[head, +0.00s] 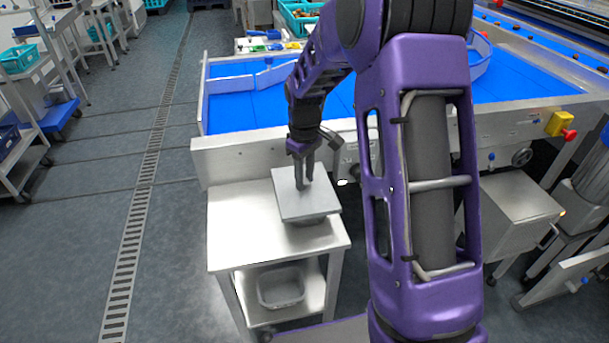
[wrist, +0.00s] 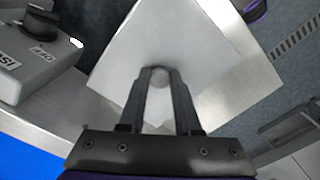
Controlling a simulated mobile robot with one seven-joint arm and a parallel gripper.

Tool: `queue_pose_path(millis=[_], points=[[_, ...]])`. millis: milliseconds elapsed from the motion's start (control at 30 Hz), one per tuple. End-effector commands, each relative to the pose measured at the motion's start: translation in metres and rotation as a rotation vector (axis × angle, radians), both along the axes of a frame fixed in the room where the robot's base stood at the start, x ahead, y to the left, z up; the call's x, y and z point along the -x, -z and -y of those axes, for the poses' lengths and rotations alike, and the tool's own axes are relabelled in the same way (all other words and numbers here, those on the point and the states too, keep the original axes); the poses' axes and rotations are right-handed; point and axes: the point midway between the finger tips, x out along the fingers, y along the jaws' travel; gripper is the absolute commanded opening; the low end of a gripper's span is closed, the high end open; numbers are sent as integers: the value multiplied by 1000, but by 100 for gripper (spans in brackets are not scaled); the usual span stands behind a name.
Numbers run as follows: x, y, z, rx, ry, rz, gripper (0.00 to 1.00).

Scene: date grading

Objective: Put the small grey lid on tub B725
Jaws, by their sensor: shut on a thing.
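The small grey lid (head: 302,188) is a flat square plate over the metal side table. My gripper (head: 304,186) points down at its middle. In the wrist view, my gripper's fingers (wrist: 159,78) are shut on the round knob in the middle of the lid (wrist: 215,60). A grey tub (head: 308,219) shows only as a narrow strip under the lid's near edge. The lid covers most of it. I cannot tell whether the lid touches the rim, and no tub number is readable.
The side table (head: 236,225) has clear top to the left. Another grey tub (head: 282,291) sits on its lower shelf. The blue sorting table (head: 250,108) stands behind. A grey switch box (wrist: 35,55) marked OFF is close by in the wrist view.

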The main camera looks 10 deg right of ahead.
Motion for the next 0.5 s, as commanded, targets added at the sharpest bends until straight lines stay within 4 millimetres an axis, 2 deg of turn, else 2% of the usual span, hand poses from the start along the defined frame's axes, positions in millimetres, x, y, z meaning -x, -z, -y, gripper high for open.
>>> queue_pose_path(millis=[367, 400, 500], points=[[0, 5, 0, 0, 0, 0, 0], [0, 5, 0, 0, 0, 0, 36], [0, 5, 0, 0, 0, 0, 54]])
